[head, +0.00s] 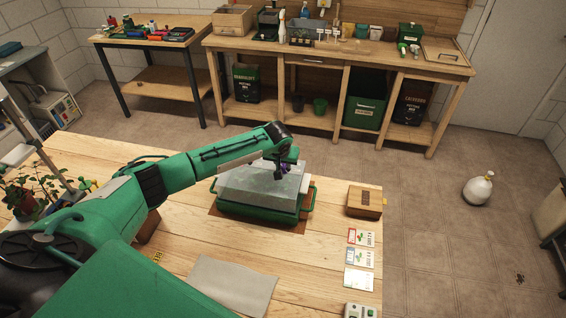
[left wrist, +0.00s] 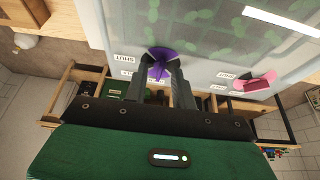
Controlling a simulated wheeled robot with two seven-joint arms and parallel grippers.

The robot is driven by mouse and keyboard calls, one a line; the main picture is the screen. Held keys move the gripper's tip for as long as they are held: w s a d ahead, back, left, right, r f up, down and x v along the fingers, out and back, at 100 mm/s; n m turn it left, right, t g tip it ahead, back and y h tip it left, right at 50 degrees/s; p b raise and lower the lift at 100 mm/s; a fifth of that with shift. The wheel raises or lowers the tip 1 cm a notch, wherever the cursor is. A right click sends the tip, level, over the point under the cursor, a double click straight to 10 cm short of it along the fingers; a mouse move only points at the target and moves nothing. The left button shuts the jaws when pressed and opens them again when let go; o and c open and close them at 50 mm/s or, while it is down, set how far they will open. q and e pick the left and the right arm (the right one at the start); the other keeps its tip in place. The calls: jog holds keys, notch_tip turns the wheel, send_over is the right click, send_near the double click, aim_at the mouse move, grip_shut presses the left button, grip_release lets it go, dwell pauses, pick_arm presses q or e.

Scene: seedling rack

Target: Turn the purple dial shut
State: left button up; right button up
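The purple dial (left wrist: 160,62) is on the clear panel of a green-based covered tray (head: 262,208) on the wooden table. In the left wrist view it lies between the two fingertips of my left gripper (left wrist: 160,72). The fingers are close together and appear shut on its grip. Printed labels sit to the dial's left, one reading SHUT (left wrist: 125,58). In the head view my left gripper (head: 284,168) reaches down to the cover's top, with a speck of purple at its tips. The fingers hide part of the dial. My right gripper is not in view.
A pink dial (left wrist: 258,82) with its own labels is on the same panel, right of the purple one. A wooden box (head: 365,201) and seed packets (head: 360,256) lie right of the tray. A grey mat (head: 232,286) lies in front. A potted plant (head: 28,203) stands left.

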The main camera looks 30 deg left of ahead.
pick_arm(q)
grip_shut()
